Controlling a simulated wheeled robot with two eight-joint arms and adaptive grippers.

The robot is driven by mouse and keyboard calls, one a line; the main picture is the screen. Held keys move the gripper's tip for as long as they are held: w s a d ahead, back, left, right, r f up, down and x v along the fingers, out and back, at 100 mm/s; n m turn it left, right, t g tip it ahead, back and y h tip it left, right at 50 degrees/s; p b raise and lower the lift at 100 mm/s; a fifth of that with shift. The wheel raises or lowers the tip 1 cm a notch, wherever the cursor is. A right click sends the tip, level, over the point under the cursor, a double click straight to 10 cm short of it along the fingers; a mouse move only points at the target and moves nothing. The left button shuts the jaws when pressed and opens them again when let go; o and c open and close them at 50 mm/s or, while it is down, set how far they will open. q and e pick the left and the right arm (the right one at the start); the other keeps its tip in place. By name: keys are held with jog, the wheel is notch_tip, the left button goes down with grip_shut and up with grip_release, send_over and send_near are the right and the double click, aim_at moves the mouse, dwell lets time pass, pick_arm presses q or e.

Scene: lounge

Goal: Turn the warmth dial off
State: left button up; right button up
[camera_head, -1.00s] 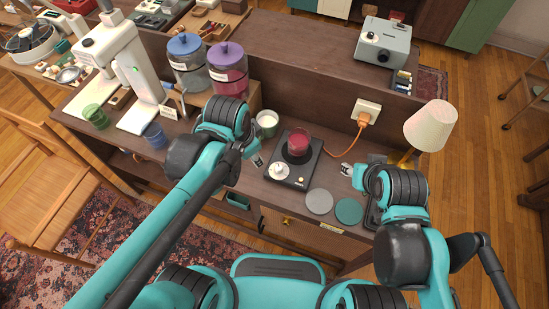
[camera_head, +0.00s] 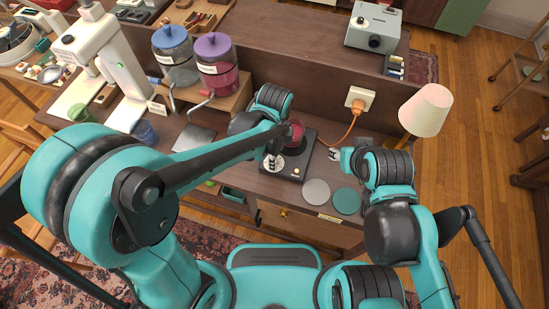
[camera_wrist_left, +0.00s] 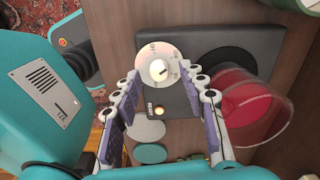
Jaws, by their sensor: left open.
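The warmth dial (camera_head: 275,166) is a white round disc with a knob on the black warmer (camera_head: 305,160). The left wrist view shows the dial (camera_wrist_left: 158,67) with printed markings and its knob, near a small glowing light labelled READY (camera_wrist_left: 159,110). A jug of red liquid (camera_head: 298,130) stands on the warmer's round plate. My left gripper (camera_head: 272,154) is above the dial; in its wrist view the fingers (camera_wrist_left: 162,85) are spread on both sides, with nothing between them. My right gripper (camera_head: 336,154) is right of the warmer, too small to read its jaws.
A grey disc (camera_head: 316,192) and a teal disc (camera_head: 347,201) lie in front of the warmer. A lamp (camera_head: 426,110) stands right, and an orange cord (camera_head: 352,126) runs from a wall socket (camera_head: 360,98). Two lidded jars (camera_head: 217,65) stand behind left.

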pick_arm(q)
jog(key=shift+f, duration=0.4)
grip_shut()
jog(key=shift+n, duration=0.4)
jog(key=n, duration=1.3)
jog(key=shift+w+a, duration=0.1)
